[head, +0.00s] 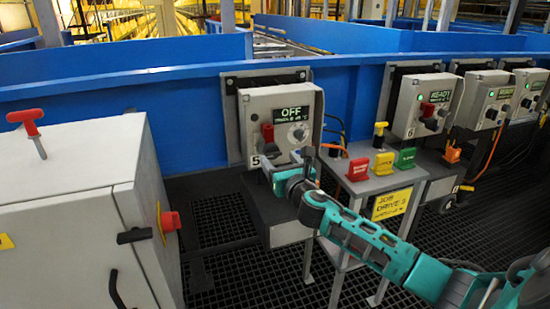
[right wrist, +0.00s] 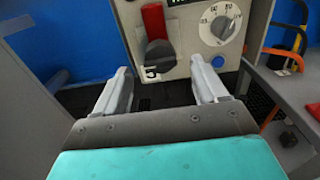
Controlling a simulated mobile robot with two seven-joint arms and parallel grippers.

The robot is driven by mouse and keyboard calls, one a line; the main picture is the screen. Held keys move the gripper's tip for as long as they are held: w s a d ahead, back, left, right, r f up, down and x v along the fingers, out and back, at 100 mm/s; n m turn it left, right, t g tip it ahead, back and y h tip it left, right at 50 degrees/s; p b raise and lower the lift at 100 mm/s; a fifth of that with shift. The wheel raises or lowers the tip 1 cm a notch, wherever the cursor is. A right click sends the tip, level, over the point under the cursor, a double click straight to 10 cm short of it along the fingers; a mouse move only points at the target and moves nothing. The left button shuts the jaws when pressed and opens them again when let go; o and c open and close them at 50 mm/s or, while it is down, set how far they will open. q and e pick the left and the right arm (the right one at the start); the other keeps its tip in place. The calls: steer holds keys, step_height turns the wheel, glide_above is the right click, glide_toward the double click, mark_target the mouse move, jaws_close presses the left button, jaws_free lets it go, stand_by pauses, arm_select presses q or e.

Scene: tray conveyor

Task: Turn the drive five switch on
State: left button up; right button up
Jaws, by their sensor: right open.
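The drive five control box (head: 302,108) is a light grey panel marked 5 with a display reading OFF. Its switch (head: 267,133) has a red lever above a black base, left of a round dial (head: 298,134). In the right wrist view the red switch (right wrist: 154,22) stands upright above the 5, with the dial (right wrist: 220,22) to its right. My right gripper (head: 283,163) is open and empty, just below and in front of the box's lower edge. In the right wrist view its two fingers (right wrist: 161,66) are spread below the switch, apart from it. My left gripper is out of view.
A small stand (head: 372,182) with red, yellow and green tags is right of the box. More boxes, one marked 6 (head: 407,115) and reading READY, line the blue rail (head: 180,85). A grey cabinet (head: 70,190) with red knobs fills the left.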

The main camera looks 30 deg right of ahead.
mark_target(273, 152)
steer(key=shift+b+x, duration=0.35)
steer(key=shift+x, duration=1.75)
steer(key=c, duration=1)
